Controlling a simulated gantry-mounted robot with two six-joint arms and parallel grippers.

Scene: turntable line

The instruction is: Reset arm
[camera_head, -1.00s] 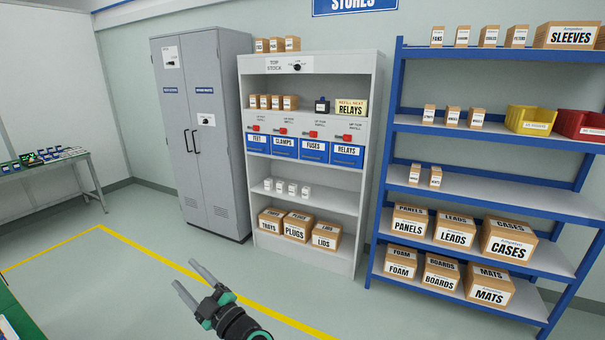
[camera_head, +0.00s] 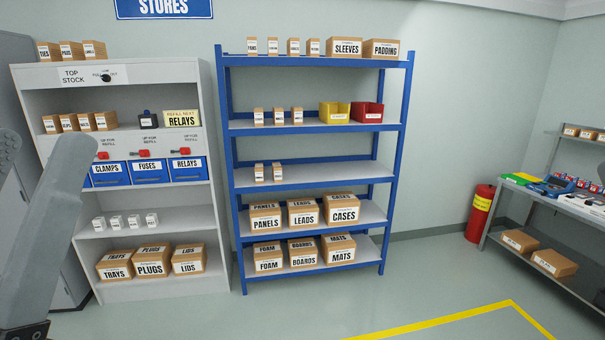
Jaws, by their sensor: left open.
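My left gripper (camera_head: 42,160) is large and close at the left edge of the head view. Its two grey fingers point up and stand apart, with nothing seen between them. It appears in front of the left part of the grey shelf cabinet (camera_head: 215,225) and hides some of it. The base of the gripper is cut off at the lower left. My right gripper is not in view.
A blue rack (camera_head: 223,180) with labelled boxes, a yellow bin (camera_head: 334,113) and a red bin (camera_head: 367,113) stands at centre. A red cylinder (camera_head: 480,212) stands beside a workbench (camera_head: 560,208) at right. Floor with a yellow line (camera_head: 440,322) is clear in front.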

